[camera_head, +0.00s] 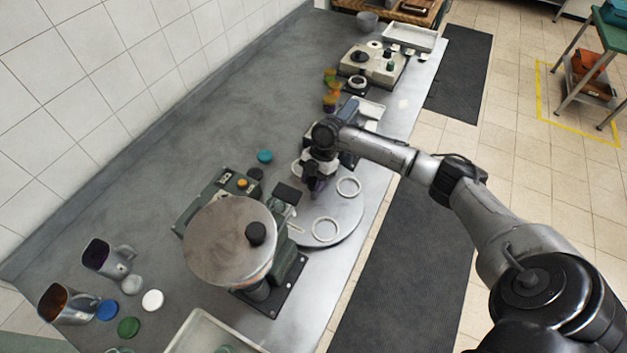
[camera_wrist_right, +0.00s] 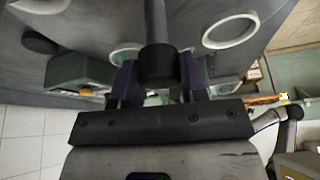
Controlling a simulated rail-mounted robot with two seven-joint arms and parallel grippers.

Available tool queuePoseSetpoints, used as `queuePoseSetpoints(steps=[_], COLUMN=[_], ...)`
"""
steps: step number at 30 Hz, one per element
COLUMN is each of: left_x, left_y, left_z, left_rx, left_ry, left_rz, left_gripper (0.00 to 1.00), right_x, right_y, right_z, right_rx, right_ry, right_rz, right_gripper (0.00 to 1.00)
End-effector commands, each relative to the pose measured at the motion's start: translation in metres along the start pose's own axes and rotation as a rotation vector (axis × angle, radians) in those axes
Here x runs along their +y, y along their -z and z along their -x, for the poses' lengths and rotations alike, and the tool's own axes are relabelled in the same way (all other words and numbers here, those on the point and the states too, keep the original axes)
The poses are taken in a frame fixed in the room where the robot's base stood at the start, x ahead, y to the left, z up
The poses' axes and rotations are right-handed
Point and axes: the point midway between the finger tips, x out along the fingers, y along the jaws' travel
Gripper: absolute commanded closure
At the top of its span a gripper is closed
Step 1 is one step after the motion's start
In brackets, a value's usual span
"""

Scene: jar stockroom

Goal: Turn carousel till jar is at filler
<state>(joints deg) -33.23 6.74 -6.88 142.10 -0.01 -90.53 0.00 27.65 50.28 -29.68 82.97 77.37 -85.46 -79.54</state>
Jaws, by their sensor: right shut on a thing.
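The carousel (camera_head: 338,210) is a grey disc at the bench's front edge with several white ring seats, such as one (camera_head: 325,229) near the filler and one (camera_head: 348,187) at the right. My right gripper (camera_head: 316,184) is low over the disc. In the right wrist view my right gripper (camera_wrist_right: 157,80) has its purple fingers shut on a dark peg with a black knob (camera_wrist_right: 157,62). The filler (camera_head: 230,240) is a green machine with a big round hopper, left of the disc. I cannot make out a jar on the carousel; my arm hides part of it. My left gripper is out of view.
Metal jugs (camera_head: 105,258) and coloured lids (camera_head: 128,327) lie at the lower left. A teal lid (camera_head: 265,156) lies behind the carousel. A beige machine (camera_head: 374,66) and a pale tray (camera_head: 410,38) stand at the far end. The bench along the wall is clear.

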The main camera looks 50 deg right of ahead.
Motion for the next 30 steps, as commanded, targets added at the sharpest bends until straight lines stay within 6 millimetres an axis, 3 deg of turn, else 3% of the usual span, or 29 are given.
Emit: queuePoseSetpoints(steps=[8, 9, 17, 25, 30], left_x=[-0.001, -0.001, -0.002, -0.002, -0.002], left_y=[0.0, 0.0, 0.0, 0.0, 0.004], left_z=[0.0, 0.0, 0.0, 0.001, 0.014], left_rx=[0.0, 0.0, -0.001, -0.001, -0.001], left_ry=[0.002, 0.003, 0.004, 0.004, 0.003], left_rz=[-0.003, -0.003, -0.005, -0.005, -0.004], left_gripper=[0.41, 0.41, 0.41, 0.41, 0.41], right_x=[0.0, 0.0, 0.0, 0.0, 0.0], right_y=[0.0, 0.0, 0.0, 0.001, 0.006], right_z=[0.0, 0.0, 0.0, 0.002, 0.015], right_rx=[-0.001, -0.001, 0.0, 0.0, 0.0], right_ry=[0.0, 0.0, 0.0, 0.0, -0.001], right_rz=[0.001, 0.001, 0.0, 0.0, 0.0], right_gripper=[1.0, 0.59, 0.35, 0.35, 0.35])
